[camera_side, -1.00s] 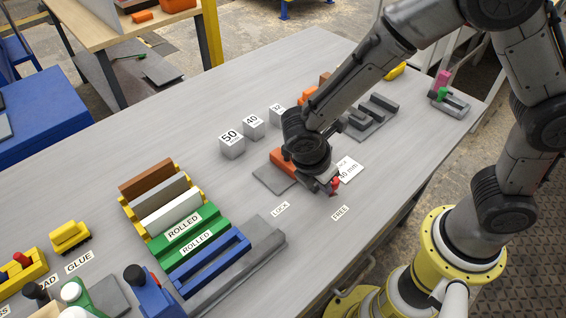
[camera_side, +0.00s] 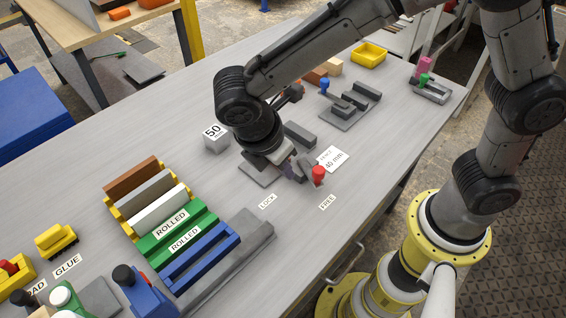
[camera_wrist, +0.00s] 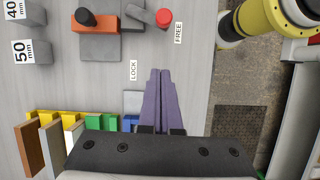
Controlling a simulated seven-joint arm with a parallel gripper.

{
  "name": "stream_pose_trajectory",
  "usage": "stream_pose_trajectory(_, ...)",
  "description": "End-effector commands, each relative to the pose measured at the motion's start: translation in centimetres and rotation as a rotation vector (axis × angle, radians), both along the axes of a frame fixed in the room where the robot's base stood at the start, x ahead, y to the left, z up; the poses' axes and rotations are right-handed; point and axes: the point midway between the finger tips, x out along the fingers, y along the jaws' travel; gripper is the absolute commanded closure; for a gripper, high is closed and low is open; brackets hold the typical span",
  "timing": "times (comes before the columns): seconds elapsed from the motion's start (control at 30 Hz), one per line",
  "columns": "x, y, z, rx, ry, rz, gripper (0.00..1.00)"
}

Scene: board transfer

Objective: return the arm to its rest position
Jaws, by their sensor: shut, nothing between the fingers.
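My gripper (camera_side: 291,170) hangs over the table near the red-knobbed lever in the side view. In the wrist view its two purple-grey fingers (camera_wrist: 160,75) lie together, shut and empty. The lever's red knob (camera_side: 318,175) is apart from the fingers in the wrist view (camera_wrist: 163,18), beside the FREE label (camera_wrist: 178,33). The LOCK label (camera_wrist: 133,70) lies nearer the fingers. An orange block with a black knob (camera_wrist: 88,17) sits by the lever's plate; my arm mostly hides that spot in the side view.
A rack with brown, grey and white boards (camera_side: 158,208) stands left of my gripper, beside a green ROLLED fixture (camera_side: 172,224) and a blue frame (camera_side: 200,262). A 50 block (camera_side: 214,138) stands behind. A yellow tray (camera_side: 369,53) is far back. Table front right is clear.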

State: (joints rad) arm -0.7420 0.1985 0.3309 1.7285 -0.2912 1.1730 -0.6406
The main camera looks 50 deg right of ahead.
Motion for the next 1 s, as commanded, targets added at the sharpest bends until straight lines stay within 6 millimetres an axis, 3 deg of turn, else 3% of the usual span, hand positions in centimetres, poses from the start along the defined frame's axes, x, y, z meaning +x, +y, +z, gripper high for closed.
stream_pose_trajectory(0.17,0.0,0.4,1.1,0.000,0.000,0.000,1.00)
stream_pose_trajectory(0.47,0.0,0.4,1.2,0.000,0.000,0.000,1.00)
stream_pose_trajectory(0.6,0.6,-0.3,1.5,0.007,-0.008,-0.027,1.00)
stream_pose_trajectory(0.67,1.3,-1.4,2.9,0.032,-0.037,-0.065,1.00)
stream_pose_trajectory(0.77,2.0,-4.6,6.0,0.085,-0.101,-0.159,1.00)
stream_pose_trajectory(0.87,1.2,-8.7,9.2,0.155,-0.177,-0.287,1.00)
stream_pose_trajectory(1.0,-1.6,-13.7,12.4,0.258,-0.309,-0.508,1.00)
